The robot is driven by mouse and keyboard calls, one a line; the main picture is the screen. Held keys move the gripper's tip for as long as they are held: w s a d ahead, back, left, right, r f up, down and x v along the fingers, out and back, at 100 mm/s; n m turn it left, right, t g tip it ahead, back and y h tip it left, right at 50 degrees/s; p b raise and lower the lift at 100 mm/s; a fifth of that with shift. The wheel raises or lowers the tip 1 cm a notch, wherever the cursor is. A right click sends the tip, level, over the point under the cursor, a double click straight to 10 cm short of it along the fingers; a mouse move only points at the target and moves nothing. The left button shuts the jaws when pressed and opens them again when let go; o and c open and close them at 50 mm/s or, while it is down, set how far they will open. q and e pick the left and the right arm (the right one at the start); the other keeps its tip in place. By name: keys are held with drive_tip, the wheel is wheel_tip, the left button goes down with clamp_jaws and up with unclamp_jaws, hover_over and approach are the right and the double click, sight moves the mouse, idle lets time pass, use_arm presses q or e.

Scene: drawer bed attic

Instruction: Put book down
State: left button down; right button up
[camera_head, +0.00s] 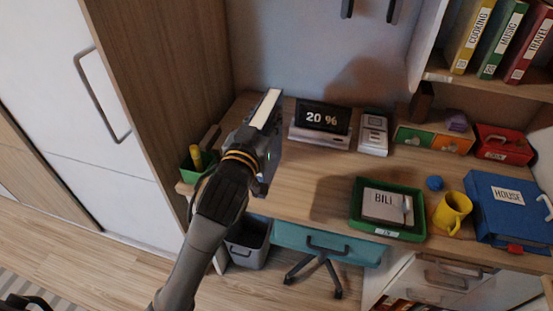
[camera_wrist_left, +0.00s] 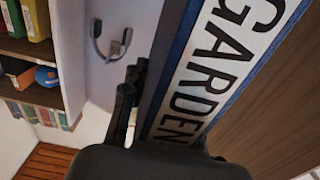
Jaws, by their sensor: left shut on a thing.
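A dark book with a white label reading GARDEN (camera_wrist_left: 215,75) fills the right of the left wrist view, close to the camera. In the head view the book (camera_head: 266,110) shows as a pale page edge and a dark cover. My left gripper (camera_head: 262,158) is shut on the book and holds it upright over the left part of the wooden desk (camera_head: 310,170). Its fingers (camera_wrist_left: 132,115) also show in the left wrist view, next to the book. I cannot tell whether the book touches the desk. My right gripper is not in view.
A green tray (camera_head: 384,232), yellow mug (camera_head: 452,212) and blue HOUSE binder (camera_head: 508,205) occupy the desk's right side. A green container (camera_head: 197,170) is at the left. The desk's middle is fairly clear.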

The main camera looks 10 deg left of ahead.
use_arm(q)
drive_tip(key=w+a+f, duration=0.2)
drive_tip(key=w+f, duration=0.4)
drive_tip(key=w+a+f, duration=0.2)
drive_tip(key=w+f, duration=0.4)
drive_tip(key=shift+w+a+f, duration=0.25)
drive_tip(key=shift+w+a, duration=0.1)
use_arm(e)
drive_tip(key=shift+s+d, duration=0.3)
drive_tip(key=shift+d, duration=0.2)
use_arm(q)
drive_tip(key=shift+f, duration=0.15)
drive_tip(key=c, duration=1)
unclamp_jaws()
drive_tip(key=shift+f, duration=0.1)
drive_tip(key=shift+s, duration=0.1)
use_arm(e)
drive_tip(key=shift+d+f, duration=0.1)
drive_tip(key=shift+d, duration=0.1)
